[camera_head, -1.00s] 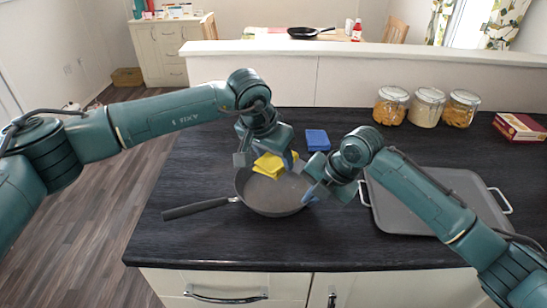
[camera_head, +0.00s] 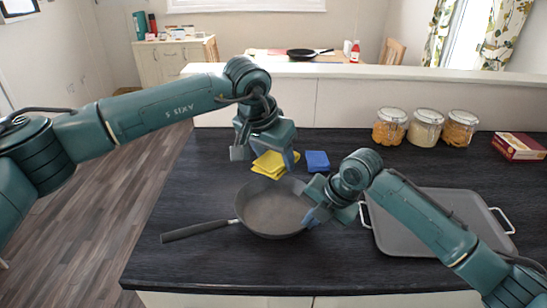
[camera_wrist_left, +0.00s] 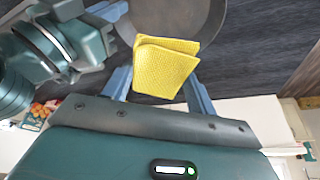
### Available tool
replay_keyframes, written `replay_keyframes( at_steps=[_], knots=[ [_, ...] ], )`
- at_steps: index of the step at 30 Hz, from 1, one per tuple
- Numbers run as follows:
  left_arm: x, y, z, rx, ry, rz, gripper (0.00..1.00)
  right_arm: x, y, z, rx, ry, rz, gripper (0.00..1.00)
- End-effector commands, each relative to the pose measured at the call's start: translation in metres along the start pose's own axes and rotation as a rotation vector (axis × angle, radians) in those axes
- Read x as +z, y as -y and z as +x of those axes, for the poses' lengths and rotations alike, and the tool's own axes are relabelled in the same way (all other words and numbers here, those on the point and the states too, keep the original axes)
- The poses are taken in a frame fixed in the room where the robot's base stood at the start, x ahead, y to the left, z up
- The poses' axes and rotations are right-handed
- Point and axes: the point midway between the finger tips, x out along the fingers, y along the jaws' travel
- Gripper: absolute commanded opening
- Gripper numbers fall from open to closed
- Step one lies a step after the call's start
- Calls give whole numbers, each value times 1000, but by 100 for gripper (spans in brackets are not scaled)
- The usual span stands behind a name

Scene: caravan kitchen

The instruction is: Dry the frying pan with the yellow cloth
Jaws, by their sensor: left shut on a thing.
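The dark grey frying pan (camera_head: 273,208) lies on the black worktop, its handle (camera_head: 200,231) pointing left. My left gripper (camera_head: 268,152) is shut on the folded yellow cloth (camera_head: 271,165), which appears just beyond the pan's far rim; its exact height is unclear. The left wrist view shows the cloth (camera_wrist_left: 163,68) between my blue fingers, overlapping the edge of the pan (camera_wrist_left: 185,14). My right gripper (camera_head: 313,213) is at the pan's right rim. Its fingers are partly hidden, so I cannot tell whether they grip the rim.
A blue folded cloth or sponge (camera_head: 317,160) lies behind the pan. A grey tray (camera_head: 420,240) sits on the right, under my right forearm. Several lidded jars (camera_head: 426,128) and a red box (camera_head: 520,146) stand at the back right. The worktop's left part is clear.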

Motion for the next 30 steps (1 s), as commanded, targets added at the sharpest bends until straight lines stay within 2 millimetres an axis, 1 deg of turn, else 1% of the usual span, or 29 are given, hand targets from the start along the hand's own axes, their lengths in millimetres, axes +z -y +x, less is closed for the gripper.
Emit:
replay_keyframes(
  at_steps=[1, 3, 11, 20, 23, 25, 30],
  knots=[
    [0, 0, 0, 0, -1, 0, 18, 1, 5, 3, -13, 2, 2, 0],
    [0, 0, 0, 0, -1, 0, 18, 1, 4, 3, -12, 2, 2, 7],
    [0, 0, 0, 0, -1, 0, 18, 0, 3, 2, -8, 0, 1, 28],
    [0, 0, 0, 0, -1, 0, 18, 0, 2, -1, -6, -1, 1, 28],
    [0, 0, 1, 0, -1, 0, 18, 0, 2, -11, -4, 0, 0, 28],
    [0, 0, 1, 0, -1, 0, 18, 1, 1, -22, -2, 2, 0, 28],
    [1, 0, 2, 0, -1, 0, 18, 1, 1, -60, -1, 5, -1, 28]
  ],
)
